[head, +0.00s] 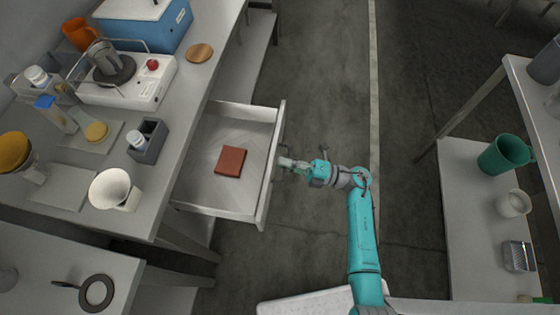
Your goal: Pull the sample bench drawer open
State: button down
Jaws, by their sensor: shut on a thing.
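The sample bench drawer (200,185) is pulled well out from under the bench (192,88) on the left. A reddish-brown flat item (230,161) lies inside it, and the rest of the drawer floor that shows is bare. My gripper (286,162) is at the outer face of the drawer front (271,165), near its middle, and is shut on the drawer handle. The handle itself is mostly hidden by the fingers. My arm reaches up to it from the bottom of the picture.
The bench top carries a white stirrer device (125,88), a blue box (150,22), an orange mug (78,35), a white beaker (112,189) and a dark holder (148,141). At right, a shelf unit holds a green jug (503,153). Floor (325,80) between them is clear.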

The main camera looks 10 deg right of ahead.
jog(key=c, duration=1.5)
grip_release()
jog(key=shift+c, duration=0.2)
jog(key=v, duration=1.2)
